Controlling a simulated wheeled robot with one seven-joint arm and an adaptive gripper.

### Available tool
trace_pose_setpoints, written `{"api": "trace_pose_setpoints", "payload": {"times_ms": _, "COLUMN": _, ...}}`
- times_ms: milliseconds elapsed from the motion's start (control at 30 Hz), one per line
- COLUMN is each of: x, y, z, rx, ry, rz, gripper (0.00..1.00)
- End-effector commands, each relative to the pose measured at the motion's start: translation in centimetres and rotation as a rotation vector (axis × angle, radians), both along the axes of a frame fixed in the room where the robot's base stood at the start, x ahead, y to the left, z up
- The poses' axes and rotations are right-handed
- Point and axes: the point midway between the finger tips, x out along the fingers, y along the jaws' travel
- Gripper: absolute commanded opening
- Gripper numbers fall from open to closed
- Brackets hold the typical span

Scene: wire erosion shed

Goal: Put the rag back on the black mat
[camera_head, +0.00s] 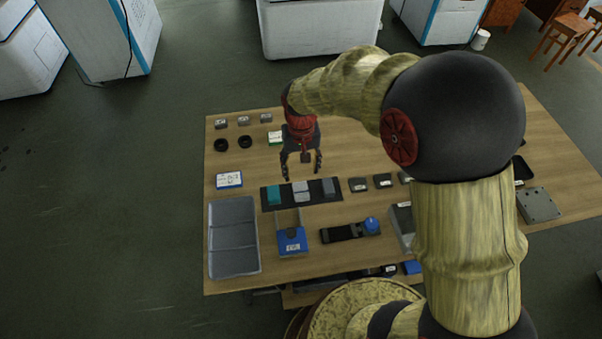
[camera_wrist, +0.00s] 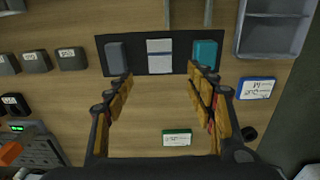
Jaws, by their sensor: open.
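The black mat (camera_head: 316,200) lies on the wooden table below my gripper (camera_head: 302,175). The striped middle piece looks like a folded cloth and may be the rag; I cannot tell for sure. In the wrist view the mat (camera_wrist: 183,48) lies just beyond my fingertips, with the striped piece (camera_wrist: 160,57) centred between them. My gripper (camera_wrist: 160,82) is open and empty, above the table.
A grey compartment tray (camera_head: 234,235) stands at the front left. A blue-fronted bin (camera_head: 291,238) and a black strap with a blue knob (camera_head: 350,232) lie in front of the mat. Small dark blocks (camera_head: 358,184) sit to its right. Bare wood lies behind the mat.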

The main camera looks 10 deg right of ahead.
Motion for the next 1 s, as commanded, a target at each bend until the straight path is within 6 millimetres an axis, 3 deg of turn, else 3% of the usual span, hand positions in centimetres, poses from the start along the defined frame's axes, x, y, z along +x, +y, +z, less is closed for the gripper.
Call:
{"api": "trace_pose_setpoints", "payload": {"times_ms": 267, "x": -0.1, "y": -0.1, "z": 1.2, "rx": 0.001, "ry": -0.003, "rz": 0.0, "gripper": 0.55}}
{"api": "trace_pose_setpoints", "payload": {"times_ms": 367, "x": -0.4, "y": -0.7, "z": 3.2, "rx": 0.006, "ry": -0.03, "rz": -0.002, "gripper": 0.55}}
{"api": "trace_pose_setpoints", "payload": {"times_ms": 467, "x": -1.7, "y": -2.0, "z": 7.2, "rx": 0.015, "ry": -0.084, "rz": -0.004, "gripper": 0.55}}
{"api": "trace_pose_setpoints", "payload": {"times_ms": 600, "x": -5.4, "y": -4.6, "z": 13.6, "rx": 0.026, "ry": -0.186, "rz": -0.006, "gripper": 0.55}}
{"api": "trace_pose_setpoints", "payload": {"times_ms": 700, "x": -8.7, "y": -6.3, "z": 17.3, "rx": 0.027, "ry": -0.262, "rz": -0.006, "gripper": 0.55}}
{"api": "trace_pose_setpoints", "payload": {"times_ms": 833, "x": -13.4, "y": -8.1, "z": 20.6, "rx": 0.022, "ry": -0.357, "rz": -0.007, "gripper": 0.55}}
{"api": "trace_pose_setpoints", "payload": {"times_ms": 1000, "x": -18.1, "y": -9.6, "z": 22.3, "rx": 0.01, "ry": -0.448, "rz": -0.006, "gripper": 0.55}}
